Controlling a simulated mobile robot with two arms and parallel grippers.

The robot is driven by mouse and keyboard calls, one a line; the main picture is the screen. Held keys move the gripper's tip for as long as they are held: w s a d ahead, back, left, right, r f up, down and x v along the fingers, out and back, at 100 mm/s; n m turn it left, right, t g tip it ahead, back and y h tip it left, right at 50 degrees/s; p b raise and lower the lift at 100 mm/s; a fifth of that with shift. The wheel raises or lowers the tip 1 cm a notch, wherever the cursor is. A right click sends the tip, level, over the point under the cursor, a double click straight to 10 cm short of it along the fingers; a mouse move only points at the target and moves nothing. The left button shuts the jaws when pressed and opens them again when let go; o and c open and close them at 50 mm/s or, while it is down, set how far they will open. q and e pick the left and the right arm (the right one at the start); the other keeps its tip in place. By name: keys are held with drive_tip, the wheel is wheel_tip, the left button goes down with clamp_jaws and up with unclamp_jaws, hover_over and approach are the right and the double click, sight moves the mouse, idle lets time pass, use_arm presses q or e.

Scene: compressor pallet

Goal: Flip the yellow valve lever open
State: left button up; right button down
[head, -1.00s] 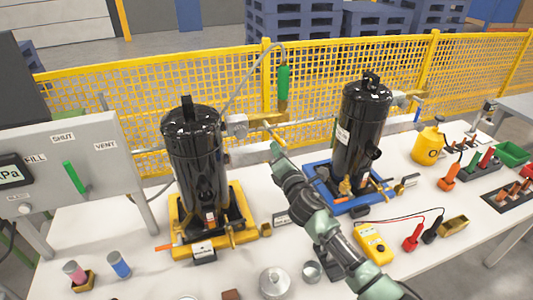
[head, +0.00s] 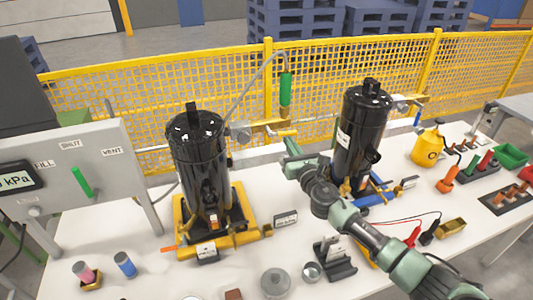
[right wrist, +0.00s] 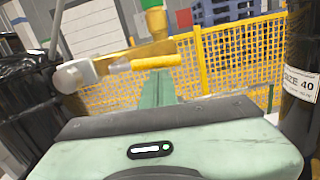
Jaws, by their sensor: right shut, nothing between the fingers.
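The yellow valve lever (right wrist: 157,62) lies roughly level in the right wrist view, beside a brass pipe and a grey fitting. In the head view the lever (head: 283,133) is small, behind the left black compressor's right side, below a green cylinder. My right gripper (head: 287,146) is shut and empty, its tip just below and close to the lever. In the right wrist view its green fingers (right wrist: 160,88) point at the lever's underside; whether they touch it I cannot tell. My left gripper is not in view.
Black compressors stand left (head: 200,165) and right (head: 362,135) of my gripper. A yellow mesh fence (head: 220,80) runs behind. A grey panel (head: 90,160) with a green lever stands at left. A black holder (head: 335,262) and small cans occupy the front of the white table.

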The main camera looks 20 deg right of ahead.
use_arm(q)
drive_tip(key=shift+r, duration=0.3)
use_arm(e)
drive_tip(key=shift+d+r, duration=0.15)
drive_tip(key=shift+r, duration=0.2)
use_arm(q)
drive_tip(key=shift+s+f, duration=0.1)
use_arm(e)
drive_tip(key=shift+f, duration=0.1)
